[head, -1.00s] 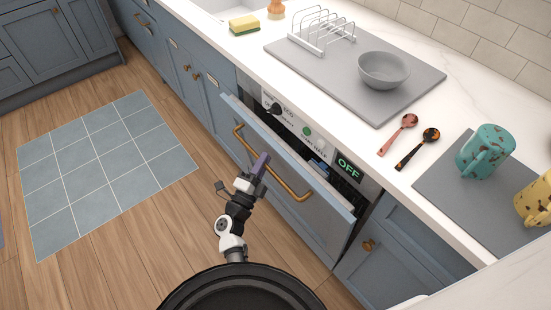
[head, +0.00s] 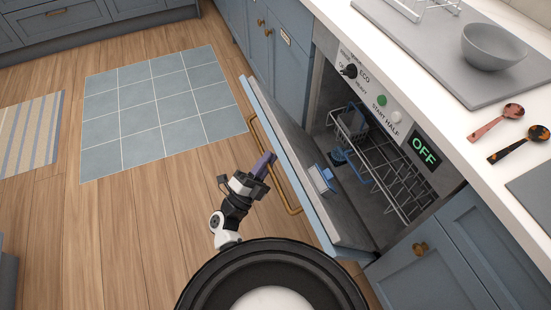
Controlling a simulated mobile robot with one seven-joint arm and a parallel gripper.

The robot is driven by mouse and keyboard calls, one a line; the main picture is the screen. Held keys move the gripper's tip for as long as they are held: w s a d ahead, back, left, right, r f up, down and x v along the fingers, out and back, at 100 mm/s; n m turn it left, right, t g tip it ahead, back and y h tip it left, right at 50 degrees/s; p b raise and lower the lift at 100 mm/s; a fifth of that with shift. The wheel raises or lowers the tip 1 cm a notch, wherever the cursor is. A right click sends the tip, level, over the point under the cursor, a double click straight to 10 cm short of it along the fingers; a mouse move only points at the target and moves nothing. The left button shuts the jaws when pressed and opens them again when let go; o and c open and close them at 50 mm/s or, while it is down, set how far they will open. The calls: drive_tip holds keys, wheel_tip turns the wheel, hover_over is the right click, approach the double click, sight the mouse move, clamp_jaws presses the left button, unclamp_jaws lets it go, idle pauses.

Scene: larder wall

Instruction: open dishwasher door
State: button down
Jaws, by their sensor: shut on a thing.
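The dishwasher door (head: 302,165) stands partly open, tilted outward from its top edge. Its grey inner face and a blue-and-white dispenser (head: 322,179) show. Behind it the dishwasher's inside is visible, with a wire rack (head: 385,160). The brass bar handle (head: 292,204) runs along the door's outer face. My gripper (head: 264,166) is at the middle of this handle, its purple fingers shut on it. The fingers hide the grasped part of the bar. The control panel (head: 385,104) above the opening has knobs and a display reading OFF.
The floor left of the door is clear wood, with a blue tiled mat (head: 155,105) and a striped rug (head: 30,135). Blue cabinets (head: 440,250) flank the dishwasher. The counter above holds a grey bowl (head: 493,47) and two spoons (head: 522,147).

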drive_tip(key=shift+s+a+f, duration=0.1)
drive_tip(key=shift+a+f, duration=0.1)
drive_tip(key=shift+a, duration=0.05)
drive_tip(key=c, duration=1.5)
unclamp_jaws()
drive_tip(key=shift+o, duration=0.2)
